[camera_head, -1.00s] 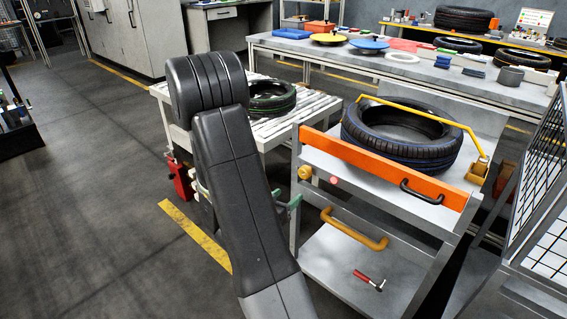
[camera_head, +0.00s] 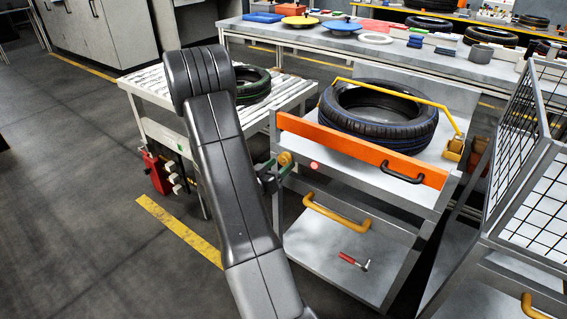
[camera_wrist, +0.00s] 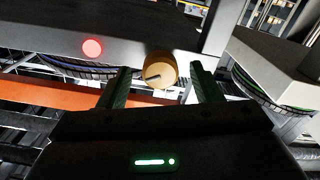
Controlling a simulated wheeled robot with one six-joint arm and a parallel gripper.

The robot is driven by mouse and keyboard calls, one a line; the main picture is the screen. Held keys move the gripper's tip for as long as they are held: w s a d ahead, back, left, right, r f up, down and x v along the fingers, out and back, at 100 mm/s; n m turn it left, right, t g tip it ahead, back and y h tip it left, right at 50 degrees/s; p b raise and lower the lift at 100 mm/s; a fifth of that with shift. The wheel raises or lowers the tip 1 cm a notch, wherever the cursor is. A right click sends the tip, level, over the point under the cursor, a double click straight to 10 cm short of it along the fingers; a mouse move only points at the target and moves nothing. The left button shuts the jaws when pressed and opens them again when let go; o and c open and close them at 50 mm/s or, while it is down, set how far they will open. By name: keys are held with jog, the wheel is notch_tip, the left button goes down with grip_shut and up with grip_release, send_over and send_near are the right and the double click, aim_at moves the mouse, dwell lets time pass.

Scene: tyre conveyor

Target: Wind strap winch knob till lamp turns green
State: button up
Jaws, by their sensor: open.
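The winch knob (camera_wrist: 161,70) is a round yellow knob with a dark mark on its face, on the cart's side. In the wrist view it sits between and just beyond the fingertips of my open gripper (camera_wrist: 159,84). No finger clearly touches it. In the head view the knob (camera_head: 285,158) is beside my green-fingered gripper (camera_head: 270,176), partly hidden behind my arm. The lamp (camera_wrist: 92,48) glows red; it also shows red in the head view (camera_head: 314,165). A yellow strap (camera_head: 400,88) runs over a black tyre (camera_head: 378,115) on the cart.
An orange bar (camera_head: 360,148) with a black handle fronts the cart top. A yellow handle (camera_head: 337,214) and a red-handled tool (camera_head: 354,261) are lower. A roller table (camera_head: 150,88) with a tyre stands left. A mesh cage (camera_head: 520,130) is at right.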

jog(key=shift+x, duration=1.45)
jog(key=shift+c, duration=0.5)
jog(key=c, duration=0.9)
jog(key=shift+f+m+b, duration=0.15)
jog(key=shift+m+b, duration=0.15)
jog(key=shift+b, duration=0.25)
